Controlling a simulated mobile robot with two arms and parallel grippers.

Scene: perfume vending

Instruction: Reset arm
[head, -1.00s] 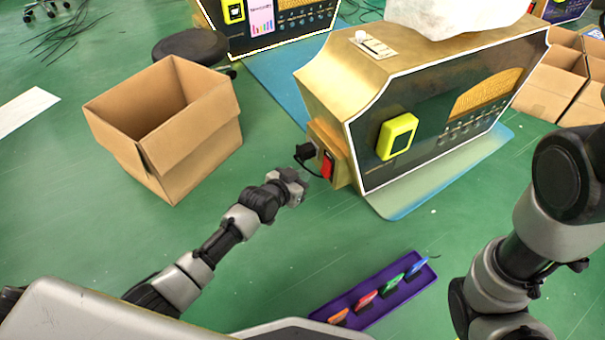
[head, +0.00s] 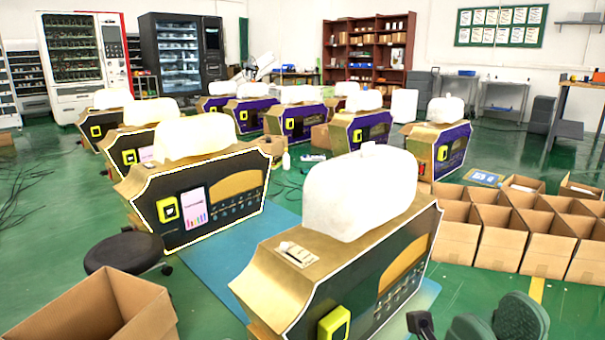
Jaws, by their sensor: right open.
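My left arm and gripper are out of view.
An open cardboard box (head: 95,310) is at the bottom left, near a black round stool (head: 124,251). Several cardboard boxes (head: 548,245) stand in rows at the right. More machines (head: 205,195) stand behind. Green floor is open at the left.

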